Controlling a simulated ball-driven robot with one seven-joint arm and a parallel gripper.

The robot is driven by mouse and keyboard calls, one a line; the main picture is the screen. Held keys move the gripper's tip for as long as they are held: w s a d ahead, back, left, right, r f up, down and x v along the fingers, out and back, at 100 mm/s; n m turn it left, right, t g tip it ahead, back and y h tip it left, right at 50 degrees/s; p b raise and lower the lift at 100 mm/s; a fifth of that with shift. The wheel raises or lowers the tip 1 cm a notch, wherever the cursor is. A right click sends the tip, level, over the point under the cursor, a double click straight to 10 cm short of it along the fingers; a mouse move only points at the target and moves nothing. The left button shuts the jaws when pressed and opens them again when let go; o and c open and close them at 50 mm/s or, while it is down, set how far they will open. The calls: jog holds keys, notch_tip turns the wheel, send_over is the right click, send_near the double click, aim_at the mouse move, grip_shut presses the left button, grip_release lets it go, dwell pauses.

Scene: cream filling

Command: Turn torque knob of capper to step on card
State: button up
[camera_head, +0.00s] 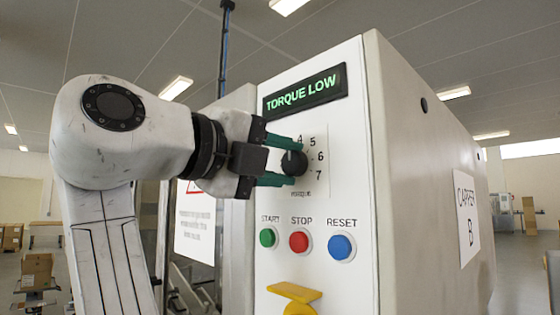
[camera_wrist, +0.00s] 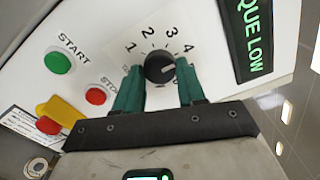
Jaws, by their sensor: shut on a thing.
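The torque knob (camera_head: 294,163) is a round black dial on the white front panel of the capper (camera_head: 345,180). My gripper (camera_head: 284,161) has its two green fingers on either side of the knob, shut on it. In the wrist view the knob (camera_wrist: 157,68) sits between the fingertips (camera_wrist: 160,75), with the numbers 1 to 4 around it. A white mark on the knob points toward the right-hand finger in that view; I cannot tell its exact step. The head view shows 5, 6 and 7. The display (camera_head: 305,91) reads TORQUE LOW in green. I see no readable step card.
Below the knob are a green START button (camera_head: 268,237), a red STOP button (camera_head: 299,241) and a blue RESET button (camera_head: 341,246). A yellow part (camera_head: 295,292) juts out below them. A red-framed notice (camera_head: 195,225) hangs left of the panel. A CAPPER B sign (camera_head: 466,217) is on the side.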

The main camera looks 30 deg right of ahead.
jog(key=o, duration=1.1)
jog(key=shift+f, duration=0.1)
jog(key=shift+c, duration=0.2)
jog(key=shift+a, duration=0.1)
jog(key=b+v, duration=0.1)
jog(key=v, duration=0.9)
jog(key=shift+a, duration=0.3)
jog(key=shift+s, duration=0.1)
